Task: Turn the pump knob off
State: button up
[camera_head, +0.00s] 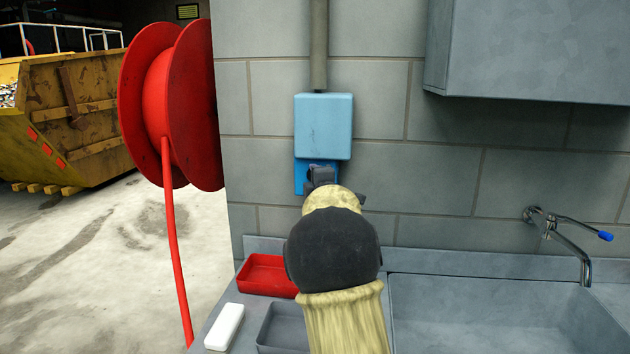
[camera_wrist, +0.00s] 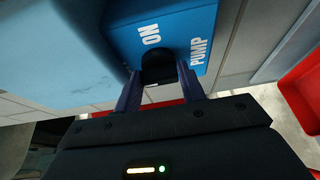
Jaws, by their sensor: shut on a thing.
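The pump switch is a blue panel on the block wall, below a light blue box (camera_head: 323,125). The panel (camera_head: 301,176) is partly hidden by my arm in the head view. In the wrist view the panel (camera_wrist: 175,28) carries the white words "ON" and "PUMP". A black knob (camera_wrist: 158,62) sits on it, between my fingers. My gripper (camera_wrist: 160,82) is shut on the knob, with one finger on each side. The head view also shows my gripper at the panel, but the fingers are hard to make out there.
A red tray (camera_head: 266,275), a grey tray (camera_head: 284,328) and a white block (camera_head: 225,327) are on the counter below. A sink (camera_head: 480,310) with a tap (camera_head: 565,235) is at right. A red hose reel (camera_head: 170,100) stands at left.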

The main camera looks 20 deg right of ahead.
jog(key=shift+a, duration=0.1)
jog(key=o, duration=0.9)
jog(key=shift+o, duration=0.2)
jog(key=b+v, duration=0.5)
jog(key=v, duration=1.2)
jog(key=shift+s, duration=0.2)
